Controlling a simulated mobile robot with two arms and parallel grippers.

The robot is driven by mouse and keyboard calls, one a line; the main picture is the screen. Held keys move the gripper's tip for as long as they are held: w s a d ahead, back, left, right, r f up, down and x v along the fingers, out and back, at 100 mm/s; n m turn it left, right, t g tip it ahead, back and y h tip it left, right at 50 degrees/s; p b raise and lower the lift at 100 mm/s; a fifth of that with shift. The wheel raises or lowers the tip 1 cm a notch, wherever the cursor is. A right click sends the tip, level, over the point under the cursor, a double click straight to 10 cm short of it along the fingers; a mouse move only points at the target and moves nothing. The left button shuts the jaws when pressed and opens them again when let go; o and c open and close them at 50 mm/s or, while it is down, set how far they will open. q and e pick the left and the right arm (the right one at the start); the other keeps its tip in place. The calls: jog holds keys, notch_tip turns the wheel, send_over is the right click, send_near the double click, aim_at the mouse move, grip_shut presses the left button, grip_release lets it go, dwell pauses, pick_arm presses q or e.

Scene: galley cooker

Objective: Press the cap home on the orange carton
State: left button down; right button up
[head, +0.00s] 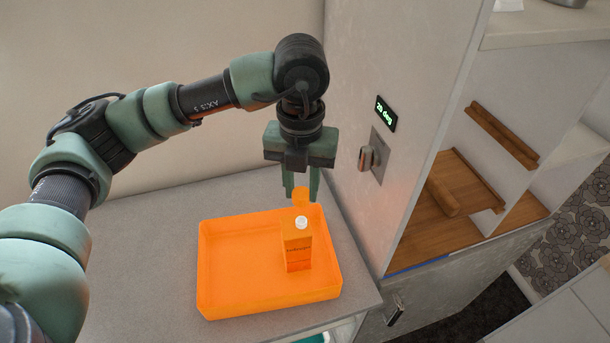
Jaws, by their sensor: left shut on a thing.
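The orange carton (297,252) stands upright inside an orange tray (222,299), towards the tray's right side. A small round white spout (302,222) shows on its top, with no cap over it. My left gripper (301,191) points down just behind the carton in the picture. Its green fingers are shut on a small orange piece, which looks like the cap (301,197). The cap appears apart from the spout; the exact gap in depth is hard to tell. My right gripper is out of view.
The tray sits on a grey counter (140,245) with free room to its left. A tall pale cabinet wall with a knob (368,158) and a green-lit display (386,113) rises close on the right. Wooden shelves (455,192) lie beyond it.

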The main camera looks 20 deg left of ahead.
aim_at(302, 218)
pick_arm(q)
jog(key=shift+s+f+b, duration=0.15)
jog(key=shift+f+b, duration=0.1)
jog(key=shift+f, duration=0.3)
jog(key=shift+s+f+b, duration=0.15)
jog(key=shift+f+b, duration=0.05)
jog(key=shift+f, duration=0.35)
jog(key=f+b, duration=0.2)
jog(key=f, duration=0.1)
jog(key=shift+w+f, duration=0.15)
jog(key=shift+w, duration=0.05)
jog(key=shift+f+b, duration=0.15)
jog(key=shift+b, duration=0.2)
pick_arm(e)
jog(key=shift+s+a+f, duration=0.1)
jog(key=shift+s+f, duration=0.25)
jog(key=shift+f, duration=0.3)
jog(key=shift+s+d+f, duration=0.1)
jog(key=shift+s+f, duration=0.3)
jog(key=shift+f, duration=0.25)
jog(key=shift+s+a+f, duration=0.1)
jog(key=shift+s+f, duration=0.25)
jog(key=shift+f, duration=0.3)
pick_arm(q)
jog(key=shift+b, duration=0.35)
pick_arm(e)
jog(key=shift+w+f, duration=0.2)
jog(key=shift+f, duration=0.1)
